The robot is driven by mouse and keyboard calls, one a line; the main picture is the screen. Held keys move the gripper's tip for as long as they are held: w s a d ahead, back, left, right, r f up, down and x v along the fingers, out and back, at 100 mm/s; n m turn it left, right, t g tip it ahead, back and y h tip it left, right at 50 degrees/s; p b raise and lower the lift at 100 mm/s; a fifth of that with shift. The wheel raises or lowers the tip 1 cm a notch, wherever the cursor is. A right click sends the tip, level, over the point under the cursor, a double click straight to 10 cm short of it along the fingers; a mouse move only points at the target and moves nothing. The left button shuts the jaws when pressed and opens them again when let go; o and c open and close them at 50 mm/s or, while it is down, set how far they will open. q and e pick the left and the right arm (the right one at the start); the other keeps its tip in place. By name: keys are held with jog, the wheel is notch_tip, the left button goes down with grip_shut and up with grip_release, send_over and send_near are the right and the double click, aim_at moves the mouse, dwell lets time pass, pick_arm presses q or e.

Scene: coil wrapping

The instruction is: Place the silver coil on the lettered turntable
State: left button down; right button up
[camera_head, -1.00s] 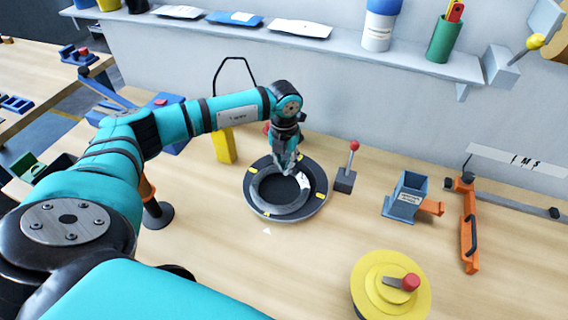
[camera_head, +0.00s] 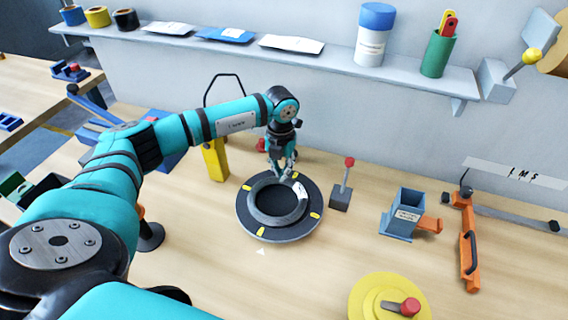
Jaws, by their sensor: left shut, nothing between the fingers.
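The silver coil (camera_head: 252,206) is a grey ring with a white tag on its upper right part. It lies flat on the dark round turntable (camera_head: 244,218), roughly centred, with the turntable's rim showing around it. The turntable has yellow marks around its rim; I cannot read any letters on it. My left gripper (camera_head: 282,174) points down at the far edge of the coil. It is shut with nothing in it and hides a little of the coil's far side. I cannot tell whether its tips touch the coil. My right gripper is not in view.
A small lever box with a red knob (camera_head: 341,196) stands just right of the turntable. Further right are a blue-grey holder (camera_head: 403,216) and an orange handle tool (camera_head: 468,245). A yellow disc with a red knob (camera_head: 385,300) is at the front. Bare table lies in front of the turntable.

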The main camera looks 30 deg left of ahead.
pick_arm(q)
jog(key=shift+a+f, duration=0.1)
jog(key=shift+a, duration=0.1)
jog(key=w+b, duration=0.3)
jog(key=shift+w, duration=0.25)
jog(key=w+b, duration=0.1)
jog(key=w, duration=0.1)
jog(key=w+a+b, duration=0.1)
jog(key=w, duration=0.1)
jog(key=w+a, duration=0.1)
jog(key=w, duration=0.1)
jog(key=shift+a+b, duration=0.15)
jog(key=shift+b, duration=0.25)
jog(key=shift+w+r, duration=0.2)
jog(key=shift+w, duration=0.3)
jog(key=shift+w+a+b, duration=0.25)
jog(key=shift+w+b, duration=0.1)
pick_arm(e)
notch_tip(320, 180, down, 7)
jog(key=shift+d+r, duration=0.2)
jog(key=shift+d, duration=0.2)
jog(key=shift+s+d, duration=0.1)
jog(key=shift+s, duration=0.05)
